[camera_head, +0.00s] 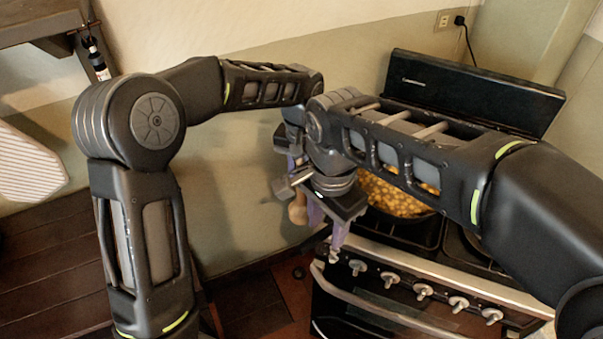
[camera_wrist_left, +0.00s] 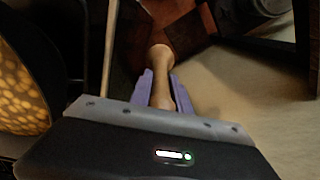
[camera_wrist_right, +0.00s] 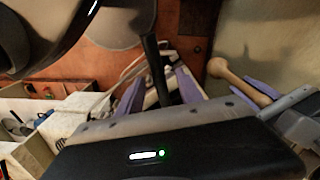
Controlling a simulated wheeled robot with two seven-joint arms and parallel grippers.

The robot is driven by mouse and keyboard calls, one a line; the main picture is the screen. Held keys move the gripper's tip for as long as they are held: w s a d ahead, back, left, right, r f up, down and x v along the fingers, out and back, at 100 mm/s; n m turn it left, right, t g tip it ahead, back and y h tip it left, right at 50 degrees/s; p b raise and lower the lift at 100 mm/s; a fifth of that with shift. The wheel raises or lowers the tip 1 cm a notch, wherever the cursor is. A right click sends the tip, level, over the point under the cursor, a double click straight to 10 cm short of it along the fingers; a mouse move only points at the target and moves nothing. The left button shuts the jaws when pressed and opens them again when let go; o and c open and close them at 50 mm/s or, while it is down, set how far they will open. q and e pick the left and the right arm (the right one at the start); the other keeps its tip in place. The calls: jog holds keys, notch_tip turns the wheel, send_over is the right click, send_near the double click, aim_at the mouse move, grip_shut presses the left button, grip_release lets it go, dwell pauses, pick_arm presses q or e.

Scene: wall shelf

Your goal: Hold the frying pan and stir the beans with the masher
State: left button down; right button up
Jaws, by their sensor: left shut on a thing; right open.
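The frying pan (camera_head: 400,219) sits on the stove and holds yellow-brown beans (camera_head: 393,197). They also show at the left edge of the left wrist view (camera_wrist_left: 22,88). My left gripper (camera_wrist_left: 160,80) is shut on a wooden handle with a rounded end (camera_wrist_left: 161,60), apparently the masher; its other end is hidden. My right gripper (camera_head: 327,225) is open, pointing down in front of the stove and near the left gripper. In the right wrist view a dark rod (camera_wrist_right: 153,65) shows between its purple fingers; I cannot tell whether it is the pan's handle. My right arm hides part of the pan.
The stove's knobs (camera_head: 422,291) and pale front handle (camera_head: 375,310) lie below the pan. Its raised black lid (camera_head: 470,92) stands behind. A wooden surface (camera_head: 45,270) is at the left. My two forearms cross close together in front of the wall.

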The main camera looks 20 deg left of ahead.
aim_at(301, 162)
jog(key=shift+s+f, duration=0.1)
jog(key=shift+f, duration=0.05)
jog(key=shift+r, duration=0.7)
pick_arm(q)
jog(key=shift+f, duration=0.25)
pick_arm(e)
notch_tip(301, 162, up, 5)
jog(key=shift+f, duration=0.15)
pick_arm(q)
notch_tip(301, 162, up, 5)
jog(key=p, duration=0.4)
jog(key=shift+f, duration=0.2)
pick_arm(e)
notch_tip(301, 162, up, 6)
